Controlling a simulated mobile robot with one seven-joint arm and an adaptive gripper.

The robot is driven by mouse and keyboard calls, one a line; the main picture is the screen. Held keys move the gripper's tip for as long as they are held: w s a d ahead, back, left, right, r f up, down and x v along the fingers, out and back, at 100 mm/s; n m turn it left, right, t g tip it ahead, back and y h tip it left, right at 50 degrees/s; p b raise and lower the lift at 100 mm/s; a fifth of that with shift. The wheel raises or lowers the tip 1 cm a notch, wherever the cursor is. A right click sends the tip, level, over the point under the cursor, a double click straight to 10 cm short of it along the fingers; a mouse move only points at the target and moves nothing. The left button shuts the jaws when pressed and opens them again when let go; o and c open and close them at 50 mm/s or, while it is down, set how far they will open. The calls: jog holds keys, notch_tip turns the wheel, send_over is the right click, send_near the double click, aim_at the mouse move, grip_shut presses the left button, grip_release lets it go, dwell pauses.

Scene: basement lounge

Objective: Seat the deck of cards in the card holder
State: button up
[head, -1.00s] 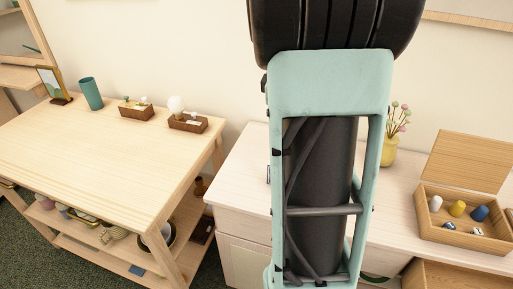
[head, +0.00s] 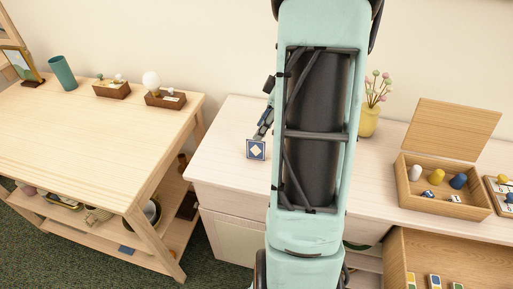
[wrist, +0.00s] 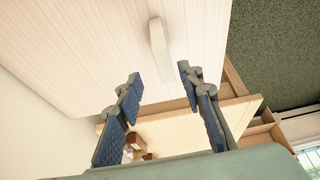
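A small blue card-faced block with a pale diamond, which looks like the deck of cards (head: 256,149), stands near the left end of the pale dresser top. My gripper (head: 265,127) is just above it, partly hidden behind my arm. In the wrist view my gripper (wrist: 158,74) is open with nothing held. A pale narrow bar (wrist: 158,38) shows beyond the fingertips over the dresser top; it may be the deck seen edge-on. I cannot clearly pick out the card holder; my arm hides the middle of the dresser.
An open wooden drawer (head: 398,262) at lower right holds several blue, yellow and green items. A lidded wooden box (head: 443,201) with game pieces and a yellow vase (head: 369,121) stand on the dresser top (head: 224,172). A wooden table (head: 85,145) stands to the left.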

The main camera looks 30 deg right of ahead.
aim_at(256, 148)
jog(key=x, duration=0.5)
jog(key=shift+s+a+f, duration=0.1)
jog(key=shift+s+a, duration=0.05)
jog(key=shift+s, duration=0.2)
jog(key=shift+c, duration=0.5)
grip_shut()
